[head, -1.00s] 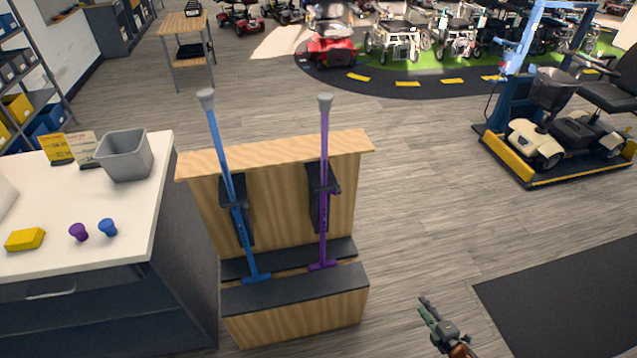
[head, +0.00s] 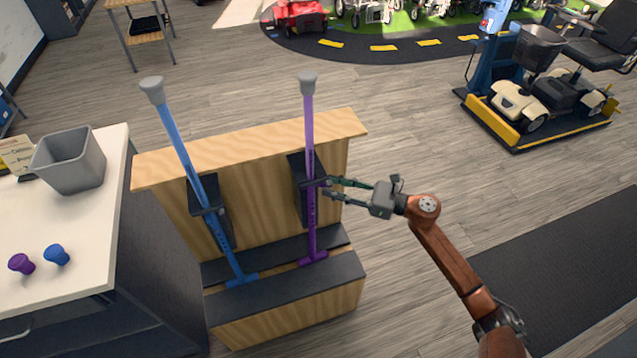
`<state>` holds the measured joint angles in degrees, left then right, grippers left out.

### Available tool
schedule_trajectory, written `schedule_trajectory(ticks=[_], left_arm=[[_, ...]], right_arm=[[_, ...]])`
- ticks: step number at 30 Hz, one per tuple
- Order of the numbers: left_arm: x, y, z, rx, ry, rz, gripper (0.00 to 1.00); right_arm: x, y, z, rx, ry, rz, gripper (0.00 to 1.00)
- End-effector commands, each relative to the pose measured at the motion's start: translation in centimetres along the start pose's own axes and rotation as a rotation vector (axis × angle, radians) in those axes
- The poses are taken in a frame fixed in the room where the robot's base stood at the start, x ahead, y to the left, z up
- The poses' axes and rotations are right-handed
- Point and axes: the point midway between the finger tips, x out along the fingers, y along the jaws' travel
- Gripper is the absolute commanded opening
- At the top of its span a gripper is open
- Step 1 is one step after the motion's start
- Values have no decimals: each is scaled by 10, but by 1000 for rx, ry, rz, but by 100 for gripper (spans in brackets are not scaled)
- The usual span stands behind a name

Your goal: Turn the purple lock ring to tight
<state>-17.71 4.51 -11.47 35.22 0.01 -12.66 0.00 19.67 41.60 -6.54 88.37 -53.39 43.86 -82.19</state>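The purple cane (head: 309,122) stands upright in the wooden stand, with a grey tip on top and its purple handle (head: 313,258) down at the dark ledge. A black holder (head: 300,200) grips it midway. The purple lock ring is too small to make out on the shaft. My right gripper (head: 327,188) comes from the right at holder height. Its two fingers are apart, with their tips close to the purple shaft; I cannot tell whether they touch it. Nothing shows held between them. My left gripper is out of view.
A blue cane (head: 179,136) leans in the stand (head: 250,139) left of the purple one. A white counter (head: 85,235) at left holds a grey bin (head: 69,163), a purple knob (head: 21,264) and a blue knob (head: 57,254).

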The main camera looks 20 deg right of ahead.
Motion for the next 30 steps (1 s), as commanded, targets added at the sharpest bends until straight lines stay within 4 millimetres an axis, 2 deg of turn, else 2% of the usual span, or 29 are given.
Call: schedule_trajectory(ticks=[3,7,14,18,30], left_arm=[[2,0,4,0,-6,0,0],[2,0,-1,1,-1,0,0],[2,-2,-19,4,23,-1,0],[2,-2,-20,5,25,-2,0],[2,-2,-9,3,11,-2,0]], right_arm=[[17,0,0,0,-1,-2,29],[30,0,-1,3,-1,-3,29],[36,-1,0,3,0,-3,29],[37,0,-1,3,0,-2,29],[37,0,-1,3,-1,-1,1]])
